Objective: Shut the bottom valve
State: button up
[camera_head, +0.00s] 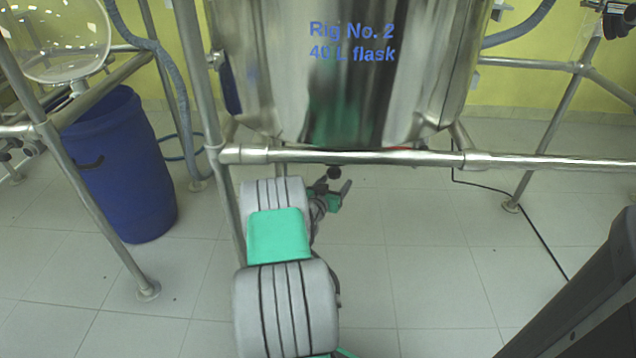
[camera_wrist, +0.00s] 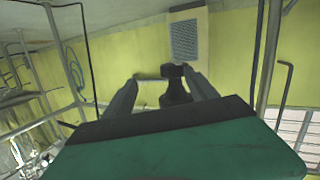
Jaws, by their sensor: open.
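The steel vessel (camera_head: 345,75), labelled "Rig No. 2 40 L flask", hangs inside a metal pipe frame. A dark knob (camera_head: 333,173), which looks like part of the bottom valve, shows just below the front bar. The rest of the valve is hidden behind the bar and my arm. My gripper (camera_head: 335,188) is under the vessel, close to the knob. In the wrist view my gripper (camera_wrist: 161,80) has its two fingers apart. A dark, knob-shaped part (camera_wrist: 174,72) shows between them. I cannot tell whether either finger touches it.
The frame's horizontal bar (camera_head: 380,158) crosses above my arm, and a frame leg stands close on its left. A blue barrel (camera_head: 120,165) stands at the left. A black cable (camera_head: 535,235) lies on the tiled floor at the right. The floor right of my arm is mostly clear.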

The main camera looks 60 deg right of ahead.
jog(key=shift+w+d+f+t+h+b, duration=0.2)
jog(key=shift+w+f+t+h+b, duration=0.1)
jog(key=shift+f, duration=0.15)
jog(key=shift+w+d+f+t+h+b, duration=0.15)
jog(key=shift+f+t+h+b, duration=0.1)
jog(key=shift+f, duration=0.15)
jog(key=shift+w+d+t, duration=0.15)
jog(key=shift+w+t, duration=0.05)
jog(key=shift+t, duration=0.15)
jog(key=shift+w+d+r+h+b, duration=0.1)
jog(key=shift+w+d+h+b, duration=0.1)
jog(key=shift+d+h+b, duration=0.1)
jog(key=d, duration=0.2)
jog(key=w+d+b, duration=0.1)
jog(key=d, duration=0.1)
jog(key=d+b, duration=0.1)
jog(key=d, duration=0.1)
jog(key=shift+w+d, duration=0.15)
jog(key=shift+w, duration=0.2)
jog(key=shift+w+d+r, duration=0.1)
jog(key=shift+d+r, duration=0.1)
jog(key=shift+d, duration=0.05)
jog(key=shift+c, duration=0.5)
